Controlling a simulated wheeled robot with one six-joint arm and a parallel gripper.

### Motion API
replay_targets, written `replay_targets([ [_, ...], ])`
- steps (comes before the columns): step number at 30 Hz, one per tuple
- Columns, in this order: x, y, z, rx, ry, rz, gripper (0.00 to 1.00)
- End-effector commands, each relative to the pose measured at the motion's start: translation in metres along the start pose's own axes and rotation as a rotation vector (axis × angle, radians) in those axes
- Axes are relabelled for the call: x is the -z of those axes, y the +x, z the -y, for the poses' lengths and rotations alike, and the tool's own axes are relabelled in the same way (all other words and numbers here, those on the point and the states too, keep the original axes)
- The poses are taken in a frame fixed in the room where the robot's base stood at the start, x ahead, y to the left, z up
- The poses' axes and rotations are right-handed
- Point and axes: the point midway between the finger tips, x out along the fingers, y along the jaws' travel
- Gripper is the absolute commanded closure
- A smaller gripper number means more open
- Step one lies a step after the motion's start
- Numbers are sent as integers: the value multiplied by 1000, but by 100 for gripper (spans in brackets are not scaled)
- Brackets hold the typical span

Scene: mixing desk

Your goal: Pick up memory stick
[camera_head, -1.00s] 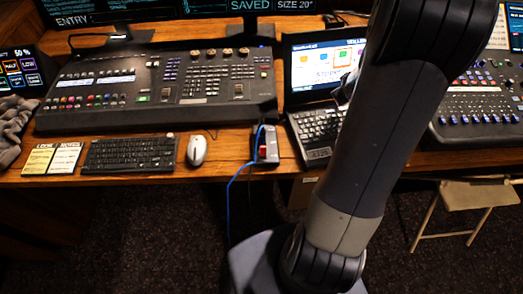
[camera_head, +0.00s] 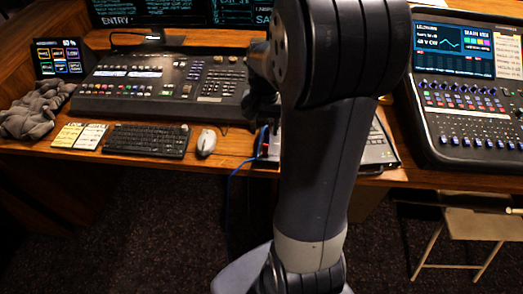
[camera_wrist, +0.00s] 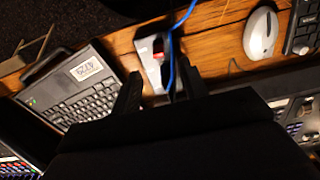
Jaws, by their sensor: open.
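A small grey box (camera_wrist: 149,42) with a blue cable (camera_wrist: 172,45) lies near the desk edge in the wrist view. A small red piece (camera_wrist: 157,60) shows at the box; it may be the memory stick, but it is too small to be sure. My gripper (camera_wrist: 160,78) is open, its dark fingers on either side of the box's near end, with the cable running between them. I cannot tell whether they touch anything. In the head view the box (camera_head: 268,150) is partly hidden behind my arm, which also covers most of my gripper.
A laptop (camera_wrist: 78,92) lies to the left in the wrist view, and a white mouse (camera_wrist: 261,32) to the right. In the head view a keyboard (camera_head: 147,140), note pads (camera_head: 79,136) and mixing consoles (camera_head: 160,88) crowd the desk. A folding stool (camera_head: 470,223) stands right.

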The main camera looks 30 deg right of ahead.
Motion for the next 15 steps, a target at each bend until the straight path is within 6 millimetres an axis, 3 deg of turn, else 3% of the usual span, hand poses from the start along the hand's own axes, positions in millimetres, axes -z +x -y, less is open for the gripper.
replay_targets([
  [4, 0, 25, -1, -2, -1, 4, 58],
  [15, 2, 58, -3, -3, -1, 3, 58],
])
